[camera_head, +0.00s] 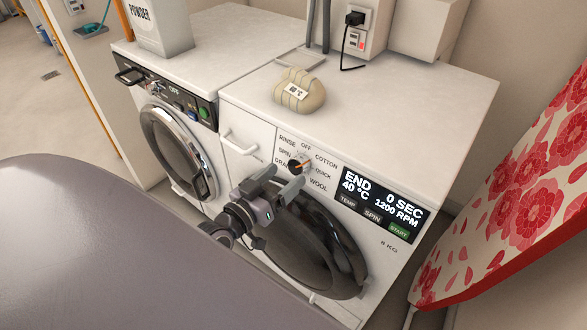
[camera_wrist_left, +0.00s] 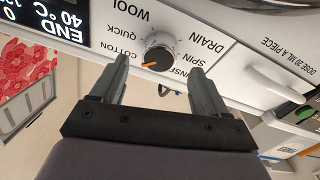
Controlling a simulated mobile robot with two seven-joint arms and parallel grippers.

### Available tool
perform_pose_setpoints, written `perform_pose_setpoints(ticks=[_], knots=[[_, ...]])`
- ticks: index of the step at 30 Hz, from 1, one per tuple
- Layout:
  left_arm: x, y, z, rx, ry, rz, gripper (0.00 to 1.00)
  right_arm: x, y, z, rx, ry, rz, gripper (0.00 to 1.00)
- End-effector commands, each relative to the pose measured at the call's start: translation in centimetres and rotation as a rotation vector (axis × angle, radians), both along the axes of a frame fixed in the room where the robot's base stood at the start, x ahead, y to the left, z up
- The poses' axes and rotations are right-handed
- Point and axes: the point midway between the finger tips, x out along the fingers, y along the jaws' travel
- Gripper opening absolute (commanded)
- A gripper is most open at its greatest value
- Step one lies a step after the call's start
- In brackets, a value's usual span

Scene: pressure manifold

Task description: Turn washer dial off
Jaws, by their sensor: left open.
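The washer (camera_head: 400,160) is white, with a round dark door and a display reading END and 0 SEC. Its dial (camera_head: 297,164) is a dark knob with a silver rim and an orange pointer, ringed by program names. In the left wrist view the dial (camera_wrist_left: 159,54) has its pointer aimed toward COTTON. My left gripper (camera_head: 287,174) is open in front of the dial. In the left wrist view its fingers (camera_wrist_left: 158,68) stand on either side of the dial, with gaps. I cannot tell how deep the fingertips reach. My right gripper is not in view.
A second machine (camera_head: 180,115) with a round door stands at the left. A powder box (camera_head: 158,28) and a beige wrapped bundle (camera_head: 299,92) sit on top. The washer's drawer handle (camera_head: 238,143) juts out left of the dial. A floral ironing board (camera_head: 520,170) stands at the right.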

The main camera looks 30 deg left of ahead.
Motion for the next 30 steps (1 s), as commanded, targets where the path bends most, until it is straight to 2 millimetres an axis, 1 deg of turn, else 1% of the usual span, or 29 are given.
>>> perform_pose_setpoints(ticks=[1,3,9,13,20,21,23,24,26,30], knots=[[0.8,-0.1,0.0,-0.001,-0.002,0.000,0.75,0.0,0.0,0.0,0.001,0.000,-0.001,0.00],[1.6,-0.2,0.0,0.000,0.000,-0.001,0.75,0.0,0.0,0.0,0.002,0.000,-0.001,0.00],[3.3,-0.3,0.0,0.000,0.000,0.000,0.75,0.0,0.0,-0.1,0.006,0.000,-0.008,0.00],[3.7,-0.3,0.0,0.000,0.001,0.000,0.75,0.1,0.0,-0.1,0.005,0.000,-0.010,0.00],[3.7,-0.3,0.0,0.001,0.002,-0.001,0.75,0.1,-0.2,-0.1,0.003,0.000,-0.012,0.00],[3.7,-0.3,0.0,0.001,0.002,-0.001,0.71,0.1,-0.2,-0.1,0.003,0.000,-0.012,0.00],[3.7,-0.3,0.0,0.001,0.002,-0.001,0.52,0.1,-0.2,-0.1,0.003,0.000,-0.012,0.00],[3.7,-0.3,0.0,0.001,0.002,-0.001,0.39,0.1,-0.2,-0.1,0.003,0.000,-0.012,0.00],[3.7,-0.3,0.0,0.001,0.002,-0.001,0.19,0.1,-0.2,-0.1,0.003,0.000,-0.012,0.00],[3.7,-0.3,0.0,-0.001,0.002,0.000,0.19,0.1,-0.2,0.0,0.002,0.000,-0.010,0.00]])
